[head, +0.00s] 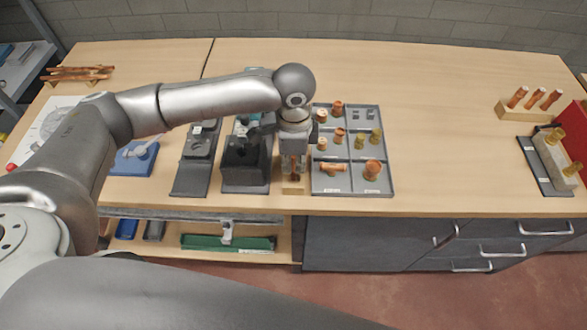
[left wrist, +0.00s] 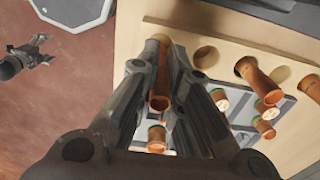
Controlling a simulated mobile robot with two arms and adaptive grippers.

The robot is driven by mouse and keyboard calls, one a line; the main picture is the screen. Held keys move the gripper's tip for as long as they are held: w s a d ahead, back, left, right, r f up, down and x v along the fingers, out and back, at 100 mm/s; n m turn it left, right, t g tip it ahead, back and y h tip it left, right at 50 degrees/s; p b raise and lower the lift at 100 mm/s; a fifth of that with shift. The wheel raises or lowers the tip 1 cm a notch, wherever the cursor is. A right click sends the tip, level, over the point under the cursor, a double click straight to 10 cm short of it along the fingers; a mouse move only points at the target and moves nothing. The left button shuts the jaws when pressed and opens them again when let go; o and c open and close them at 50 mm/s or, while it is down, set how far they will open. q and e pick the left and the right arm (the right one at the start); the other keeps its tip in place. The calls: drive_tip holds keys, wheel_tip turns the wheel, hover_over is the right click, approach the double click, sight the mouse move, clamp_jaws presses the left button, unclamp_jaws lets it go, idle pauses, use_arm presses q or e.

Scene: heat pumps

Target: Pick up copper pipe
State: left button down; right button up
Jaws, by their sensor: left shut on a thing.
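My left gripper (head: 293,168) points down at the front of the workbench, over a small wooden block (head: 292,188). In the left wrist view, its two dark fingers (left wrist: 168,100) are closed around a copper pipe (left wrist: 158,92). The pipe's far part lies against the pale wooden block (left wrist: 222,35); whether it still sits in a hole I cannot tell. The block has an open hole and two more copper pipes (left wrist: 258,80). A dark gripper, apparently my right one (left wrist: 28,55), shows small over the floor in the left wrist view; its jaw state is unclear.
A grey compartment tray (head: 385,185) with copper and brass fittings stands just right of the gripper. A dark device (head: 245,172) is close on the left. Another wooden block (head: 525,113) holds three copper pipes at the far right. The bench's middle right is clear.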

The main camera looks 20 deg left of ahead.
use_arm(q)
drive_tip(key=s+d+r+b, duration=0.2)
drive_tip(key=s+d+r, duration=0.2)
drive_tip(key=s+r, duration=0.5)
drive_tip(key=s, duration=0.4)
drive_tip(key=shift+s+r, duration=0.25)
drive_tip(key=shift+r, duration=0.05)
